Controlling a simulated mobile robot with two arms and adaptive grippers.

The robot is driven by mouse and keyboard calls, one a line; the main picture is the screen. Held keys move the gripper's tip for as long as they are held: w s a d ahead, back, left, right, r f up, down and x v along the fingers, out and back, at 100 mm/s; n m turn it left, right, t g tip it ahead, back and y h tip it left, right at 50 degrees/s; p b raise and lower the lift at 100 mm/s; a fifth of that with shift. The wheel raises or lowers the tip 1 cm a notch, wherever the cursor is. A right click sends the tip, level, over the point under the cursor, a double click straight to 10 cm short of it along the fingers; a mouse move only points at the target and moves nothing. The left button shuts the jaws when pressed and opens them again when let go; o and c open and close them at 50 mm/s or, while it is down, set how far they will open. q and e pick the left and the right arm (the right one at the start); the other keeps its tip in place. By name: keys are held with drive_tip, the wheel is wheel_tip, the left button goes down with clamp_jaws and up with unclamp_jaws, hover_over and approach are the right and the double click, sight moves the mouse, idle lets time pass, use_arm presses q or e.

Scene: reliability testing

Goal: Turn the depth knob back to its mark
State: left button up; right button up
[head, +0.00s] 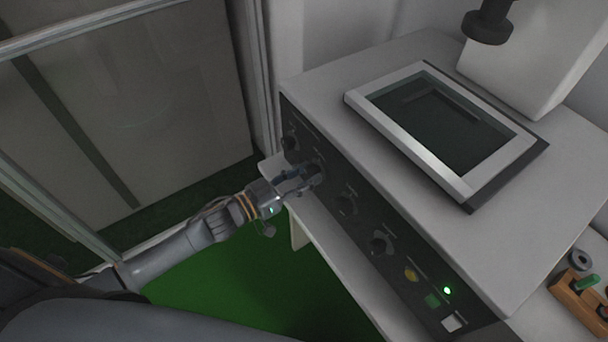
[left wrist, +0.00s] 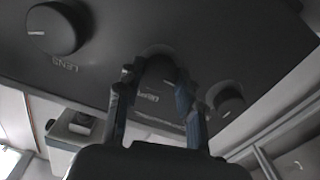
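The depth knob (left wrist: 160,72) is a dark round knob on the black front panel, with a small pale label below it that is hard to read. My left gripper (left wrist: 158,82) has one finger on each side of it, and the knob fills the gap between the tips; the fingers look closed on it. In the head view my left gripper (head: 308,174) reaches the panel from the left at this knob and mostly covers it. The knob's pointer and its mark are not visible. My right gripper is out of view.
A knob labelled LENS (left wrist: 53,28) and another knob (left wrist: 228,102) flank it. The panel (head: 365,228) also has a yellow button (head: 411,275), a green button (head: 432,300) and a lit green lamp (head: 447,290). A framed screen (head: 440,120) lies on top. Green floor is clear below.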

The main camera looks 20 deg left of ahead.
use_arm(q)
drive_tip(key=shift+m, duration=0.4)
drive_tip(key=shift+c, duration=0.2)
drive_tip(key=m, duration=0.7)
drive_tip(key=m+b, duration=0.1)
drive_tip(key=m, duration=0.4)
drive_tip(key=m+b, duration=0.1)
drive_tip(key=m, duration=0.3)
drive_tip(key=shift+m, duration=0.4)
drive_tip(key=o, duration=1.2)
